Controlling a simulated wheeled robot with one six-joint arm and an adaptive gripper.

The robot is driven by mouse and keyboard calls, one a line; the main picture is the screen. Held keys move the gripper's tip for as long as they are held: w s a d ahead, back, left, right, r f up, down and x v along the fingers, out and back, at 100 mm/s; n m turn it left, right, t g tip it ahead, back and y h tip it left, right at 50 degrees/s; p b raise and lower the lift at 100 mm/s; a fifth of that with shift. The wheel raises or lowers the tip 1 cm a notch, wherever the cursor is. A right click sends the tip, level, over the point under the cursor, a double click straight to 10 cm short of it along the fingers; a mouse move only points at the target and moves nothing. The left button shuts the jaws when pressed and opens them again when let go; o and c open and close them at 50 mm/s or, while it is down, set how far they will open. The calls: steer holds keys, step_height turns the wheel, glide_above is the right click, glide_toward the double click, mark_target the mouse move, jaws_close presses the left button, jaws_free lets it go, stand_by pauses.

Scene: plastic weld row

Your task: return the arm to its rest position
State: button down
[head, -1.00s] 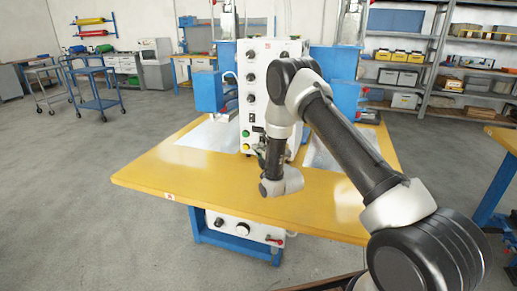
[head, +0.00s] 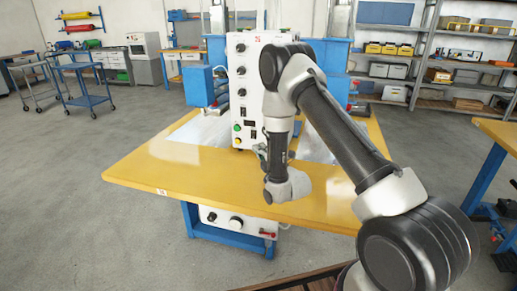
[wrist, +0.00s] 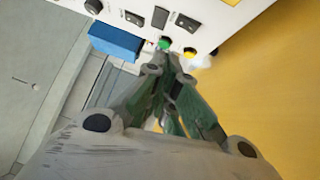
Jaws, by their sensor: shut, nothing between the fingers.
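My gripper (wrist: 168,62) is shut and empty in the wrist view. Its green-grey fingers meet just below the green button (wrist: 165,43) in that picture; I cannot tell whether they touch the panel. The yellow button (wrist: 190,52) is just right of the fingertips. In the head view my gripper (head: 261,151) shows only partly, at the lower right of the white control panel (head: 261,60). My arm is bent over the yellow table (head: 150,172), with its wrist low above the table top and hiding part of the gripper.
The welding machine's blue housing (head: 199,86) stands beside the panel. A light plate (head: 195,133) lies on the table. Another yellow table (head: 503,133) is at the right edge. Floor at the left is clear.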

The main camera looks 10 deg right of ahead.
steer(key=w+d+r+m+g+h, duration=0.1)
steer(key=d+r+m+g+h, duration=0.3)
steer(key=r, duration=0.6)
steer(key=s+d+r+m+g, duration=0.3)
steer(key=s+d+r+m, duration=0.3)
steer(key=s+r, duration=0.4)
steer(key=s+d+r+m+g, duration=0.1)
steer(key=s+m, duration=0.3)
steer(key=s, duration=0.7)
steer(key=s+d+r+m+g, duration=0.2)
steer(key=s+m+g, duration=0.1)
steer(key=s, duration=0.8)
steer(key=s+d+r+m+g+h, duration=0.1)
steer(key=s+m+g, duration=0.2)
steer(key=s, duration=0.9)
steer(key=shift+d+r+m, duration=0.2)
steer(key=shift+r+m, duration=0.05)
steer(key=shift+m, duration=0.75)
